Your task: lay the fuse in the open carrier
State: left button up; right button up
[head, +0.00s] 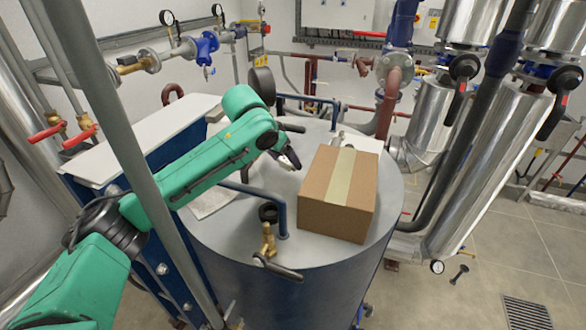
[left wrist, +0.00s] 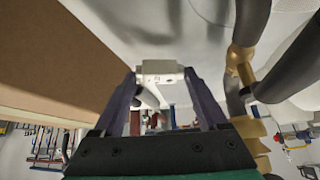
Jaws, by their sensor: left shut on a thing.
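My left gripper (head: 292,160) is over the top of the round tank, left of the cardboard box. In the left wrist view its two dark fingers (left wrist: 162,80) are shut on a small pale block (left wrist: 160,68), which I take to be the fuse. It spans the gap between the fingertips. In the head view the fuse is too small or hidden to make out. A white object (head: 364,144) is partly hidden behind the box; I cannot tell whether it is the open carrier. My right gripper is not in view.
The cardboard box (head: 338,205) stands on the grey tank top (head: 225,228), close to my left gripper. A pale sheet (head: 205,205) lies left. Silver pipes (head: 490,170) stand at right.

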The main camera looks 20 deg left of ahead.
aim_at(286, 168)
pick_arm(q)
jog(key=f, duration=0.4)
jog(key=shift+w+d+f, duration=0.2)
jog(key=shift+w, duration=0.15)
jog(key=o, duration=1)
jog(key=shift+c, duration=0.2)
jog(key=o, duration=0.3)
jog(key=shift+s+a+r, duration=0.1)
jog(key=shift+s, duration=0.05)
